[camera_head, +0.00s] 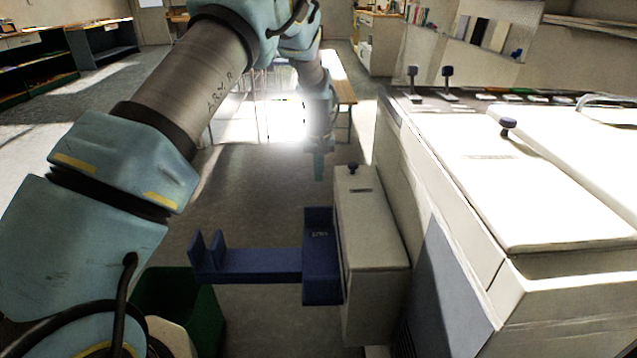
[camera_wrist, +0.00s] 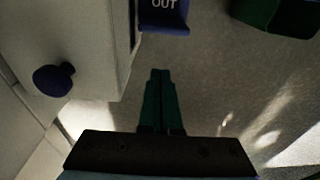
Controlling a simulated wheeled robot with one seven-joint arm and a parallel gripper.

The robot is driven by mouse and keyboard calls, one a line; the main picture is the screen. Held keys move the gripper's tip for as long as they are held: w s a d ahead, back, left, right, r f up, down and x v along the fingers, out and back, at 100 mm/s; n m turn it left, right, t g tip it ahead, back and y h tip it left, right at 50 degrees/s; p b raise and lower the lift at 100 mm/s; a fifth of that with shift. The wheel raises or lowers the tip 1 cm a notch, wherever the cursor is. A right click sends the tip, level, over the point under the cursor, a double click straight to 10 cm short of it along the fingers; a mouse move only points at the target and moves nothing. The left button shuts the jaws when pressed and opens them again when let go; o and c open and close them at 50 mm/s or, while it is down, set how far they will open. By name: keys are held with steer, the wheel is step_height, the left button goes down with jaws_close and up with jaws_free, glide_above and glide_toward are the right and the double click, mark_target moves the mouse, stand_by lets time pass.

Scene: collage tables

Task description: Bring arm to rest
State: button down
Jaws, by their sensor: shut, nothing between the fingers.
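My arm reaches across the upper left of the head view, with its far end hanging down near the picture's centre. My gripper (camera_head: 319,165) points down there, just beyond and left of a small pale cabinet with a dark knob. In the wrist view my gripper (camera_wrist: 160,74) has its two green fingers together, with nothing between them. Only bare floor shows past the fingertips. The fingers look apart from the cabinet.
The pale cabinet (camera_head: 370,225) carries a blue bracket (camera_head: 250,262) on its left. A large white machine (camera_head: 540,180) fills the right. A dark green bin (camera_head: 180,290) stands at lower left. A bench (camera_head: 345,92) stands behind. Floor in the middle is clear.

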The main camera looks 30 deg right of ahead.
steer(key=shift+s+a+r, duration=0.1)
steer(key=shift+r, duration=0.3)
steer(key=a+r+n+p, duration=0.1)
steer(key=a+r, duration=0.4)
steer(key=a, duration=0.3)
steer(key=a+r+p, duration=0.2)
steer(key=a+r, duration=0.2)
steer(key=a, duration=0.4)
steer(key=a+r+n+p, duration=0.1)
steer(key=a+r, duration=0.4)
steer(key=a, duration=0.3)
steer(key=s+a+r+n+p, duration=0.1)
steer(key=s+a+r+p, duration=0.1)
steer(key=s+a, duration=0.6)
steer(key=s+a+r+p, duration=0.1)
steer(key=s+a+r, duration=0.3)
steer(key=s+a, duration=0.4)
steer(key=shift+s+a+r+n+p, duration=0.2)
steer(key=shift+a+r+n+p, duration=0.2)
steer(key=shift+a, duration=0.8)
